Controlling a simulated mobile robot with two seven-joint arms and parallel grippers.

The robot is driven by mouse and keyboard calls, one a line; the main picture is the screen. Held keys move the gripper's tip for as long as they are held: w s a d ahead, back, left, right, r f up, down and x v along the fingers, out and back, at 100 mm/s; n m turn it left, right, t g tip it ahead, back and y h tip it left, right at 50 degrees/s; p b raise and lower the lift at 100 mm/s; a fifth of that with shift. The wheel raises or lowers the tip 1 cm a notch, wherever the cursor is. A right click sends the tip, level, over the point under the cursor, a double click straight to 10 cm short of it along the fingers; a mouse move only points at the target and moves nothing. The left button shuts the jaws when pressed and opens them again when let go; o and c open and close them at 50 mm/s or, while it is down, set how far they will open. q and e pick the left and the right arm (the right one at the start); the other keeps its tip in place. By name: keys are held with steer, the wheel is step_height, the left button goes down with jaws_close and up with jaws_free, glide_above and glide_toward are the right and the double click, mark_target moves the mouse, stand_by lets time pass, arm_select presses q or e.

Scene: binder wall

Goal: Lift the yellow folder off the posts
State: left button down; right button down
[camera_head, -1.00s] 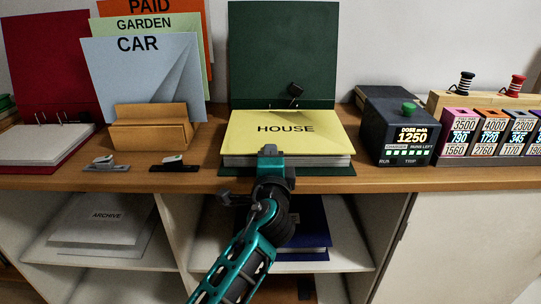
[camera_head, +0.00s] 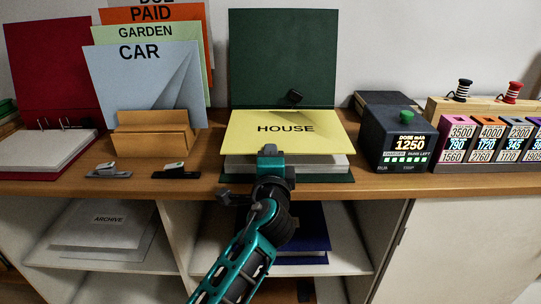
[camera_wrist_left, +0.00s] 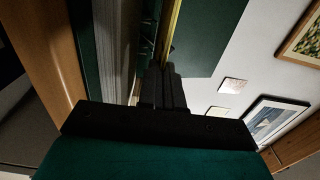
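The yellow folder (camera_head: 285,128), labelled HOUSE, lies over a white paper stack (camera_head: 331,162) in the open dark green binder (camera_head: 281,58). Its front edge is raised, with a gap above the paper. My left gripper (camera_head: 268,152) is at the middle of that front edge. In the left wrist view its fingers (camera_wrist_left: 165,75) are close together, and the yellow folder's edge (camera_wrist_left: 173,35) runs into them; they look shut on it. The posts under the folder are hidden. My right gripper is not in view.
A wooden holder (camera_head: 155,136) with upright folders stands left, beside the open red binder (camera_head: 48,62). A dark box with a green button (camera_head: 398,135) stands close on the right. Small levers (camera_head: 174,171) lie near the desk's front edge. Shelves are below.

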arm_select(q)
steer(key=shift+r+p, duration=0.3)
steer(key=shift+r, duration=0.2)
step_height(320, 180, up, 2)
steer(key=shift+r+p, duration=0.1)
steer(key=shift+p, duration=0.9)
